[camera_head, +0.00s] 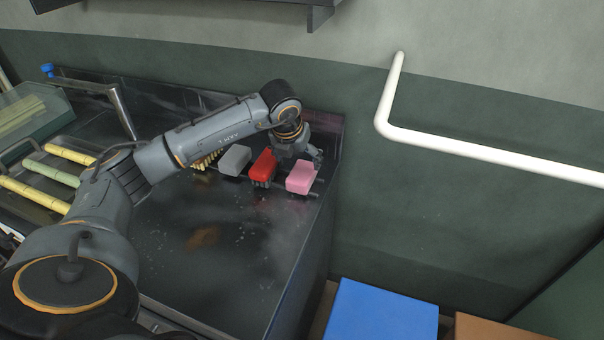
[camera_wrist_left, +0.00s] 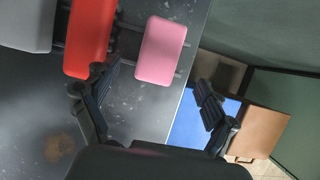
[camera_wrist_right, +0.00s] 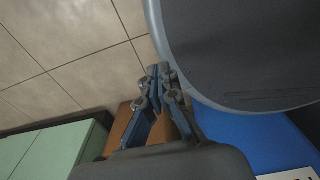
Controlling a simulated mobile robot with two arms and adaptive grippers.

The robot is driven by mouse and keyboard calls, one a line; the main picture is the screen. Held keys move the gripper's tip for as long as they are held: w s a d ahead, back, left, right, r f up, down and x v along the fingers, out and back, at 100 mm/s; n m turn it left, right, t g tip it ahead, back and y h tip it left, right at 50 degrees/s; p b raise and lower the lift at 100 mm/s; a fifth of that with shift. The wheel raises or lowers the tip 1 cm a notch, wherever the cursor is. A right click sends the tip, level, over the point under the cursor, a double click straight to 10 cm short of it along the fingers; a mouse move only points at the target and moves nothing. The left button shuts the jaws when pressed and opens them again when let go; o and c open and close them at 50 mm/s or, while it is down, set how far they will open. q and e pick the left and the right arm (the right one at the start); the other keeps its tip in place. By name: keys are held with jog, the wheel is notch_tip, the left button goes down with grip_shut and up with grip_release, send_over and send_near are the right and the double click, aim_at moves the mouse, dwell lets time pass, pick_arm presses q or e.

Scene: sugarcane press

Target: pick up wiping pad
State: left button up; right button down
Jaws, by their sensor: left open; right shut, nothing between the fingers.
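A pink block-shaped pad (camera_head: 301,177) sits at the right end of a row on the dark metal counter. A red brush-like block (camera_head: 263,165) and a light grey block (camera_head: 235,160) stand to its left. Which one is the wiping pad is not certain; the pink one looks most like a pad. My left gripper (camera_head: 314,158) is above and just behind the pink pad. In the left wrist view the open left gripper (camera_wrist_left: 152,82) has the pink pad (camera_wrist_left: 161,50) ahead, between the lines of its fingers, with nothing held. My right gripper (camera_wrist_right: 161,72) is shut and empty, away from the counter.
The blocks rest by a dark rack against the wall side. A white pipe (camera_head: 480,153) runs along the wall at right. A blue box (camera_head: 380,312) and a brown box (camera_head: 490,328) stand below the counter's right edge. Yellow and green canes (camera_head: 50,170) lie at left.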

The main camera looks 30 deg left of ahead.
aim_at(302, 171)
pick_arm(q)
jog(key=x, duration=0.2)
jog(key=shift+w+a+f, duration=0.1)
jog(key=shift+w+f, duration=0.15)
jog(key=shift+f, duration=0.1)
jog(key=shift+p+x, duration=0.45)
jog(key=shift+x, duration=0.5)
jog(key=x, duration=0.2)
jog(key=shift+w+f, duration=0.15)
jog(key=shift+f, duration=0.2)
jog(key=shift+w+f+p, duration=0.15)
jog(key=shift+f+p, duration=0.15)
jog(key=shift+f, duration=0.2)
pick_arm(e)
jog(key=shift+w+a+r, duration=0.25)
jog(key=shift+w+r, duration=0.25)
jog(key=shift+r, duration=0.25)
pick_arm(q)
jog(key=shift+f+b, duration=0.15)
jog(key=shift+b, duration=0.2)
pick_arm(e)
jog(key=shift+w+f, duration=0.2)
jog(key=shift+f, duration=0.05)
